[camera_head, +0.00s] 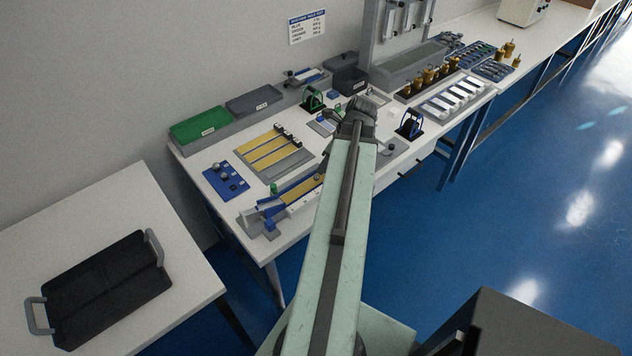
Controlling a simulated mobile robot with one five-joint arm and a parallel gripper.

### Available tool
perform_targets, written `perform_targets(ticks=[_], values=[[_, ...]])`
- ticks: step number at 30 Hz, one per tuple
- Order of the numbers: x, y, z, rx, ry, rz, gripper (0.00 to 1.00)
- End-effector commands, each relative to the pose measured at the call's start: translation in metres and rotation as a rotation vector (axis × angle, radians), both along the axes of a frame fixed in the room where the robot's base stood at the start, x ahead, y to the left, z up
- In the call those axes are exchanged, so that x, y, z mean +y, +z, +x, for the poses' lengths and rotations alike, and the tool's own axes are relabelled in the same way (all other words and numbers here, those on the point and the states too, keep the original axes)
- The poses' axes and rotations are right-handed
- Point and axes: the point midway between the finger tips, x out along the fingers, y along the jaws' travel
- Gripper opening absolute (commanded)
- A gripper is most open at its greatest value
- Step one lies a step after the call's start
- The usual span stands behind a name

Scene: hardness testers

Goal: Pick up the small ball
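A blue holder plate (237,187) near the left end of the bench carries grey balls. The larger ball (216,167) sits towards its back, and a smaller ball (225,176) sits in front of it. Anything smaller on the plate is too tiny to make out. My arm reaches away from me over the bench. My gripper (358,108) is at its far end, well to the right of the blue plate and apart from it. My own arm hides its fingertips, so I cannot see whether they are open or hold anything.
A blue and yellow ramp device (290,196) stands at the bench's front left edge. Yellow strips on a grey board (272,155) lie behind it. Green (199,125) and grey (254,101) trays line the wall. A black tray (105,287) lies on a separate table.

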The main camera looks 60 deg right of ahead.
Motion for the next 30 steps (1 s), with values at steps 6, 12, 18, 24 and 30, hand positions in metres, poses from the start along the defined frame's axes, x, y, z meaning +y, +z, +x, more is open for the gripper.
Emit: perform_targets(ticks=[6, 12, 18, 24, 30], values=[[0.001, -0.013, 0.004, 0.001, 0.002, -0.001, 0.30], [0.002, -0.044, 0.012, 0.001, 0.003, -0.001, 0.30], [0.003, -0.061, 0.021, 0.001, 0.003, -0.001, 0.30], [0.004, -0.057, 0.021, 0.001, 0.003, -0.001, 0.22], [0.004, -0.057, 0.021, 0.001, 0.003, -0.001, 0.00]])
